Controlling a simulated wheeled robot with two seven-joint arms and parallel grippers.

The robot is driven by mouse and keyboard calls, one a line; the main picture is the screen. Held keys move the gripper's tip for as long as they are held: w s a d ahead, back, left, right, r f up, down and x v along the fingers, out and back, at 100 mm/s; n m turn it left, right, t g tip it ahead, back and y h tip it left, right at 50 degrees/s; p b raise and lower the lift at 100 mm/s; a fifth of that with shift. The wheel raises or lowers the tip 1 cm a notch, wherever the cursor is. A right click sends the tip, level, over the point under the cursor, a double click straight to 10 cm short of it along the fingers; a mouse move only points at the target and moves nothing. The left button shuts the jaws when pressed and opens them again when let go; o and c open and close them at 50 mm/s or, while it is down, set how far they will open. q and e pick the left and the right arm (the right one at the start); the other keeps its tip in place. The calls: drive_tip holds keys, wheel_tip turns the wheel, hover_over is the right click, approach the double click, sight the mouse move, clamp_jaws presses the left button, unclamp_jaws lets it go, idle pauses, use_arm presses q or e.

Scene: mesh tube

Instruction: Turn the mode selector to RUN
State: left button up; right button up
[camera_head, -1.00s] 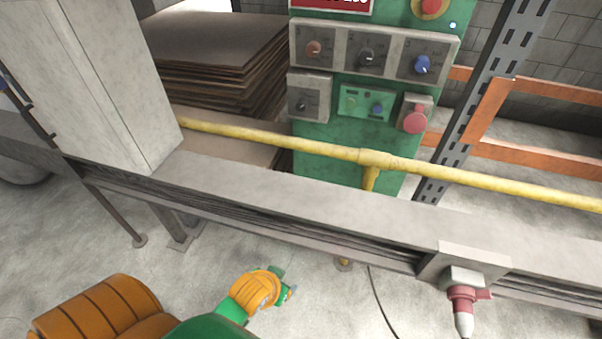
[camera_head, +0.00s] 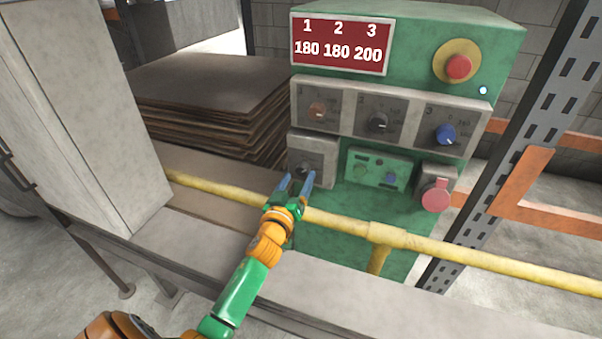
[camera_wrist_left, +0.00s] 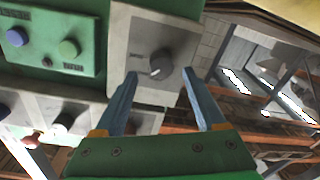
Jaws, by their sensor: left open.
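The green control panel (camera_head: 420,40) stands beyond the grey beam. The mode selector appears to be the dark knob (camera_wrist_left: 161,64) on a separate grey plate (camera_wrist_left: 140,32) at the panel's lower left. In the head view, that plate (camera_head: 318,147) is partly behind my left gripper (camera_head: 296,183), whose fingertips are in front of the knob. In the left wrist view, my left gripper (camera_wrist_left: 160,82) is open, with its two blue fingers on either side of the knob and apart from it as seen. The labels around the knob are too small to read. My right gripper is not in view.
A yellow pipe (camera_head: 460,255) crosses in front of the panel, below the knobs. An orange knob (camera_head: 318,110), a black knob (camera_head: 378,122) and a blue knob (camera_head: 445,134) sit above. A red button (camera_head: 458,66) and a red round part (camera_head: 435,196) are at the right.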

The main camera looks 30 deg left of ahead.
sight(303, 169)
use_arm(q)
drive_tip(key=w, duration=0.2)
drive_tip(key=shift+w+a+f, duration=0.35)
drive_tip(key=shift+w+a, duration=0.05)
drive_tip(key=shift+s+r, duration=0.1)
drive_tip(key=shift+s, duration=0.05)
drive_tip(key=shift+c, duration=0.4)
drive_tip(key=shift+s, duration=0.1)
clamp_jaws()
drive_tip(key=m+b, duration=0.1)
drive_tip(key=m, duration=0.3)
drive_tip(key=shift+m, duration=2.6)
drive_tip(key=shift+r, duration=0.1)
